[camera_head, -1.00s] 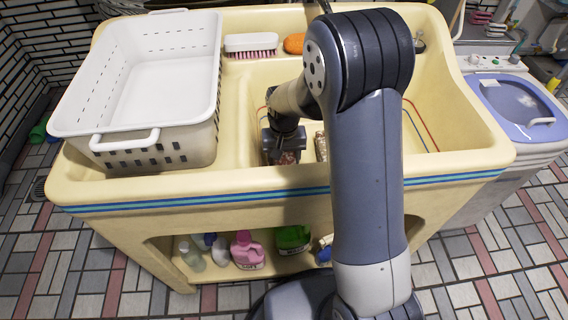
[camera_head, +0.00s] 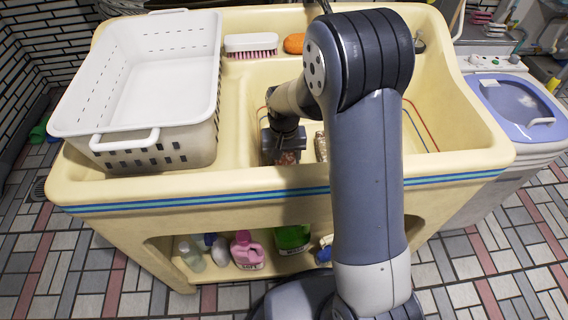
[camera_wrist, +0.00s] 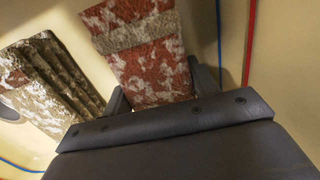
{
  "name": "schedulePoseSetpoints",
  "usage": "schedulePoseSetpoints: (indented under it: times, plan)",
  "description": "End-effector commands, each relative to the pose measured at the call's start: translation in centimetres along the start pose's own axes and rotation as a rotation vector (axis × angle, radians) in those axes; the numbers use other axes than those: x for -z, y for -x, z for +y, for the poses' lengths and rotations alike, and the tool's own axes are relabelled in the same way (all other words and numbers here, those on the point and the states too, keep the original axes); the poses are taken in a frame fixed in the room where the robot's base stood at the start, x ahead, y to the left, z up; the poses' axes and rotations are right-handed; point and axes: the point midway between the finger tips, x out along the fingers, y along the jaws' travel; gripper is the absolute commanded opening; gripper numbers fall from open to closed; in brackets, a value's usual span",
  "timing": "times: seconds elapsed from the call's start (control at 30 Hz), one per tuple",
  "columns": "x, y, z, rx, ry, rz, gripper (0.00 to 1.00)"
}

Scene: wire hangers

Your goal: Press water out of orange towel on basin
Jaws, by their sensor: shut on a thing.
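The basin (camera_head: 240,120) is a cream sink with blue stripes along its front edge. My gripper (camera_head: 286,157) is low inside it, just behind the front wall. In the wrist view, my gripper's dark fingers (camera_wrist: 160,92) are shut on the sides of the orange towel (camera_wrist: 148,70), a rust-red cloth with white patches and a tan band. A bit of this towel (camera_head: 287,158) shows below the gripper in the head view. An olive-brown and white patterned cloth (camera_wrist: 50,82) lies apart from it, to the left in the wrist view.
A white basket (camera_head: 135,135) fills the basin's left side. A white brush (camera_head: 251,43) and an orange object (camera_head: 294,43) sit on the back ledge. Bottles (camera_head: 246,250) stand on the shelf below. A lavender washing machine (camera_head: 520,105) stands to the right.

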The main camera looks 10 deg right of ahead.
Motion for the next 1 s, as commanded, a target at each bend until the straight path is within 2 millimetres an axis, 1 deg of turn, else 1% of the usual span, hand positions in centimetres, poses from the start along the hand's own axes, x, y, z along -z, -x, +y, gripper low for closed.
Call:
schedulePoseSetpoints:
  times: [0.03,0.4,0.63,1.0]
  plan:
    - [-0.1,-0.3,0.0,-0.001,0.000,-0.004,0.20]
    - [-0.2,-0.3,0.0,-0.001,0.000,-0.006,0.20]
    - [-0.2,0.7,0.0,-0.001,0.000,-0.005,0.20]
    - [-0.1,0.7,0.0,0.000,0.000,-0.002,0.20]
